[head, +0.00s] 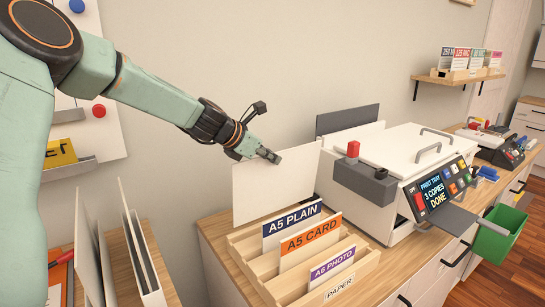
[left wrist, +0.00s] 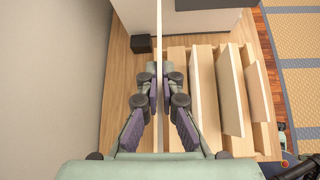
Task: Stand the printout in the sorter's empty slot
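My left gripper (head: 272,156) is shut on the top edge of a large white sheet (head: 272,188), taken to be the printout. In the left wrist view the gripper (left wrist: 159,82) pinches the sheet (left wrist: 159,50), seen edge-on. The sheet hangs upright at the back left of a stepped wooden rack (head: 290,285) marked PAPER, behind its A5 PLAIN card (head: 292,222). Its lower edge is partly hidden, so I cannot tell whether it touches anything. White upright panels (head: 142,250) with gaps between them stand at lower left; I cannot tell whether they are the sorter. My right gripper is out of view.
A white printer (head: 405,150) stands right of the rack, its panel (head: 440,190) reading 3 COPIES DONE. A green bin (head: 498,235) hangs on the cabinet front. A wall board (head: 85,110) is at left. Bare counter (head: 215,250) shows left of the rack.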

